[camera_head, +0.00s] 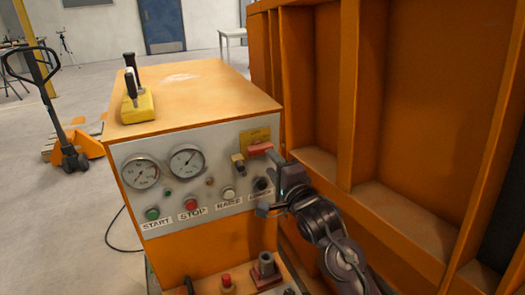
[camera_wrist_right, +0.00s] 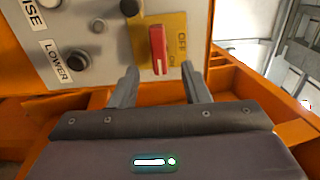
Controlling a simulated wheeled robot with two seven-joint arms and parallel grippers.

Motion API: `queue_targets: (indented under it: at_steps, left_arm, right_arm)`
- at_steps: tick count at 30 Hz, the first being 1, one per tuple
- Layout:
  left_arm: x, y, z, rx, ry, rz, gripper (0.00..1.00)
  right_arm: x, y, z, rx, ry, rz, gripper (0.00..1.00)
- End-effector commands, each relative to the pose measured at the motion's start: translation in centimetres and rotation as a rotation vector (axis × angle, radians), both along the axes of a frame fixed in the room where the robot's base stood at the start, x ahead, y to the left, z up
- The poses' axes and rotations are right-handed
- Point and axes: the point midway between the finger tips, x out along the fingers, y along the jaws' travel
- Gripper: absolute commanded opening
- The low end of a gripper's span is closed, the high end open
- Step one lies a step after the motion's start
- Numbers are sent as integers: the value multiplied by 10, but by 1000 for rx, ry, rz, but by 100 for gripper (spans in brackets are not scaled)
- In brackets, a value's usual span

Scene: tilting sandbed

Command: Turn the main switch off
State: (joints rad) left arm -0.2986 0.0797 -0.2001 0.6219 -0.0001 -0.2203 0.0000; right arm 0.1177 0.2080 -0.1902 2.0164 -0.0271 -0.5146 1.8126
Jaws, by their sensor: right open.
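The main switch is a red handle (camera_head: 260,149) on a yellow plate (camera_head: 252,134) at the right of the control panel. In the right wrist view the red handle (camera_wrist_right: 158,48) shows beside the printed words OFF and ON on its yellow plate (camera_wrist_right: 178,25). Its lower end there is beside the ON label. My right gripper (camera_head: 264,182) is open, close to the panel's right end. In the wrist view the spread fingers (camera_wrist_right: 160,82) are on either side of the handle's lower end, with no visible contact. My left gripper is not in view.
The panel (camera_head: 215,165) carries two gauges (camera_head: 186,161) and START, STOP, RAISE and LOWER buttons. A yellow box with black levers (camera_head: 137,105) stands on the cabinet top. A tall orange ribbed frame (camera_head: 345,100) rises close on the right. A pallet jack (camera_head: 70,150) stands at left.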

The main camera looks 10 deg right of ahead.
Motion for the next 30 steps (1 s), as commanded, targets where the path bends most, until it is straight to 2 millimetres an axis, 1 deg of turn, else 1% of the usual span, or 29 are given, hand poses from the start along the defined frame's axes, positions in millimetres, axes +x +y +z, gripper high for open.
queue_targets:
  at_steps: [1, 6, 9, 12, 16, 23, 24, 25, 30]
  left_arm:
    - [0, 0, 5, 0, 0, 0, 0]
    - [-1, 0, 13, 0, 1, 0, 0]
    - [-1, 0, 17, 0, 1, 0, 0]
    - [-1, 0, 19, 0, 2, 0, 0]
    - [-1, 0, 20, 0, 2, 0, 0]
    - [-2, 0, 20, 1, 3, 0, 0]
    - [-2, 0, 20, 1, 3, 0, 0]
    - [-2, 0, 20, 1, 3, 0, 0]
    - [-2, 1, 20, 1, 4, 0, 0]
  right_arm:
    - [8, 1, 3, -1, 0, -1, 42]
    - [36, 7, 3, -3, 3, -1, 42]
    - [49, 10, 2, -3, 3, -1, 42]
    - [58, 11, 1, -3, 3, -2, 42]
    - [64, 12, 0, -3, 3, -1, 42]
    - [65, 13, -1, -3, 4, -1, 42]
    - [65, 13, -1, -4, 3, -1, 40]
    - [65, 13, -1, -3, 4, -1, 37]
    - [65, 13, -1, -4, 3, -1, 14]
